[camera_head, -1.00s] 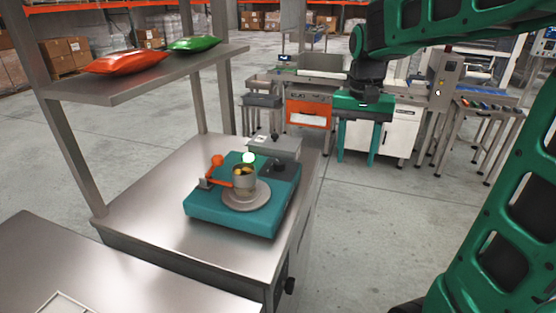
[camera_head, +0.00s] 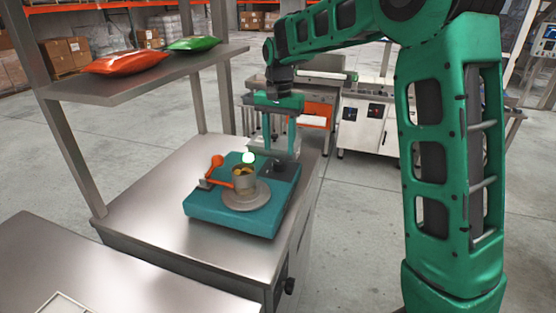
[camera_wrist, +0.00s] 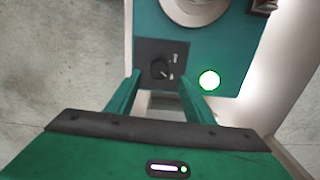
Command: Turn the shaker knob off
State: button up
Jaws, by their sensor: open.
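The shaker is a teal box (camera_head: 225,212) on a steel bench, with a round grey platform (camera_head: 247,197) carrying a small metal cup (camera_head: 244,178). In the wrist view, its black knob (camera_wrist: 160,68) with a pale pointer mark sits on a square black panel on the teal top (camera_wrist: 226,38). A green lamp (camera_wrist: 209,80) glows to the right of the knob; it also shows in the head view (camera_head: 249,157). My gripper (camera_wrist: 159,82) is open and empty, its fingers on either side of the knob in the picture. I cannot tell their height above it.
An orange lever arm (camera_head: 215,163) stands at the shaker's left. A shelf (camera_head: 150,75) above the bench holds a red bag (camera_head: 124,62) and a green bag (camera_head: 194,43). The bench's left part is clear.

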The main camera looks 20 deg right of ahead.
aim_at(279, 161)
jog(key=shift+f, duration=2.8)
jog(key=c, duration=1)
jog(key=shift+c, duration=0.2)
jog(key=shift+n, duration=0.3)
jog(key=n, duration=0.2)
jog(key=shift+n, duration=0.4)
jog(key=n, duration=0.3)
jog(key=shift+n, duration=0.3)
jog(key=n, duration=0.6)
jog(key=shift+n, duration=0.4)
jog(key=shift+r, duration=0.1)
